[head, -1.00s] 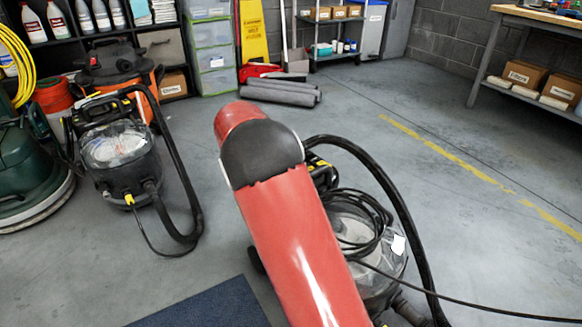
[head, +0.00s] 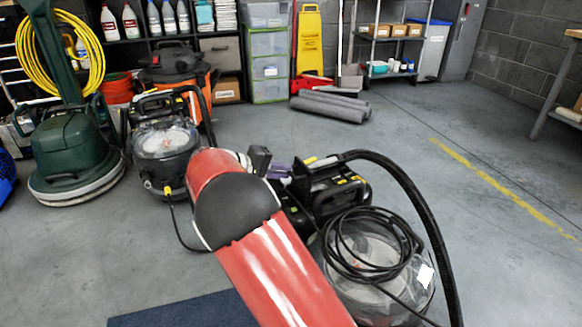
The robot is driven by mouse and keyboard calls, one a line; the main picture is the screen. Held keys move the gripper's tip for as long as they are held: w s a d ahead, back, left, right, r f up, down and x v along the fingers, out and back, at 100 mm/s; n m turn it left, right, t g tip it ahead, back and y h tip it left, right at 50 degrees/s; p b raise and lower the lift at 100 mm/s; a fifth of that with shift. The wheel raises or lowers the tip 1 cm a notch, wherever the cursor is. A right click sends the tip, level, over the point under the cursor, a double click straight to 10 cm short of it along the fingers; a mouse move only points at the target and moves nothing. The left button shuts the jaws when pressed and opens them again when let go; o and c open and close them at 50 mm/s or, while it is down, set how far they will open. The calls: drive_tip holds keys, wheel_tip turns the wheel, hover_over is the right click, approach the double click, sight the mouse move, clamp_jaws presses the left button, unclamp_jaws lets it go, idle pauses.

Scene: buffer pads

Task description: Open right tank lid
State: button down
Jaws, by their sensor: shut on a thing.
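The right machine has a clear rounded tank (head: 405,285) with a black cable coiled over it. Behind the tank is its black top part (head: 335,192) with yellow catches and a thick black hose. My red arm crosses the lower middle and covers the machine's left side. My gripper (head: 285,172) shows partly beyond the arm's dark joint, at the left end of the black top part. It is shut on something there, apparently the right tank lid. Its fingertips and the lid's edge are too small and hidden to make out; I cannot tell how far the lid is raised.
A similar machine with a clear tank (head: 165,142) stands to the left, near a green floor polisher (head: 75,150). Grey rolls (head: 330,106) lie at the back. A dark blue mat (head: 185,312) is in front. The floor at right is clear.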

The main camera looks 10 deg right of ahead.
drive_tip(key=shift+s+a+f, duration=0.1)
drive_tip(key=shift+a+f, duration=0.15)
drive_tip(key=shift+f, duration=0.35)
drive_tip(key=shift+s+a+f, duration=0.1)
drive_tip(key=shift+a+f, duration=0.1)
drive_tip(key=shift+f, duration=0.35)
drive_tip(key=shift+d, duration=0.2)
drive_tip(key=c, duration=1.5)
unclamp_jaws()
drive_tip(key=shift+w+d+g, duration=0.1)
drive_tip(key=shift+g, duration=0.2)
drive_tip(key=shift+r, duration=0.15)
drive_tip(key=p+v, duration=0.1)
drive_tip(key=v, duration=0.7)
